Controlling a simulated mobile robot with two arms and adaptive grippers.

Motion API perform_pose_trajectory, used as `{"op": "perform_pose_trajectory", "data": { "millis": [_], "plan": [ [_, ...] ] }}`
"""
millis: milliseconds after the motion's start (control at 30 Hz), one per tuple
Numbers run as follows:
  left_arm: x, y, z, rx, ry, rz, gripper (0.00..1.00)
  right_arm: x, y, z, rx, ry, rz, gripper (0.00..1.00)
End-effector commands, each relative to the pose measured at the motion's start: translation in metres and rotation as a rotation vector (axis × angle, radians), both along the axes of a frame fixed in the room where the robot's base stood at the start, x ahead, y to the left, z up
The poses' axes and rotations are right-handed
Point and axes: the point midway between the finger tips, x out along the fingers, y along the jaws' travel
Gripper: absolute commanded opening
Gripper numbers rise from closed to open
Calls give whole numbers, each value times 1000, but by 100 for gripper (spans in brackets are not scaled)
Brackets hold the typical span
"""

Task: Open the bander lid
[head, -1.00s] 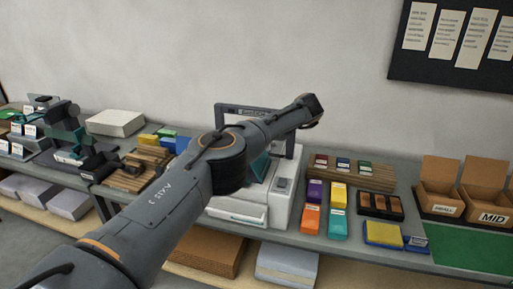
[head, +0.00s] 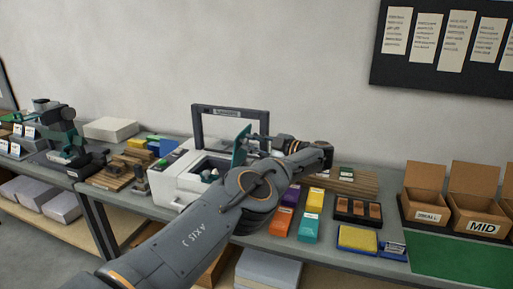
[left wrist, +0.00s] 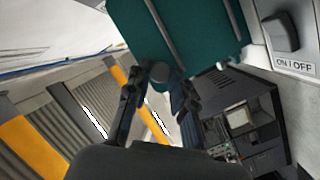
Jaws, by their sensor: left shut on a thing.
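The white bander (head: 168,181) stands on the bench with a dark arch frame (head: 197,127) at its back. Its teal lid (head: 240,146) stands steeply raised at the right side of the opening, which shows uncovered. In the left wrist view the lid (left wrist: 190,30) fills the top middle. My left gripper (head: 262,143) is at the lid's right face. In the left wrist view its fingers (left wrist: 158,78) are shut on a small dark knob at the lid's edge. My left forearm hides the bander's front right part. My right gripper is not in view.
Purple, yellow, orange and teal boxes (head: 309,228) lie right of the bander, beside a dark tray (head: 341,205). Cardboard boxes (head: 478,197) and a green mat (head: 463,260) are farther right. An ON/OFF switch (left wrist: 281,32) shows beside the lid.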

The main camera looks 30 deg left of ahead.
Motion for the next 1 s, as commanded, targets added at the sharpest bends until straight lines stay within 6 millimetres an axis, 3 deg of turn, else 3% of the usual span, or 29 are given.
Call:
{"op": "perform_pose_trajectory", "data": {
  "millis": [467,500,600,867,1000],
  "plan": [
    [0,2,0,16,1,-2,0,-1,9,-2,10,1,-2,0],
    [0,2,0,16,1,-2,27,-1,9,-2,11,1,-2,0],
    [0,2,0,14,1,-2,46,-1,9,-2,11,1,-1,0],
    [0,1,-1,14,2,-1,46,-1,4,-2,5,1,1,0],
    [0,-8,0,13,2,-5,46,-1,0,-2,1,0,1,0]
  ]
}}
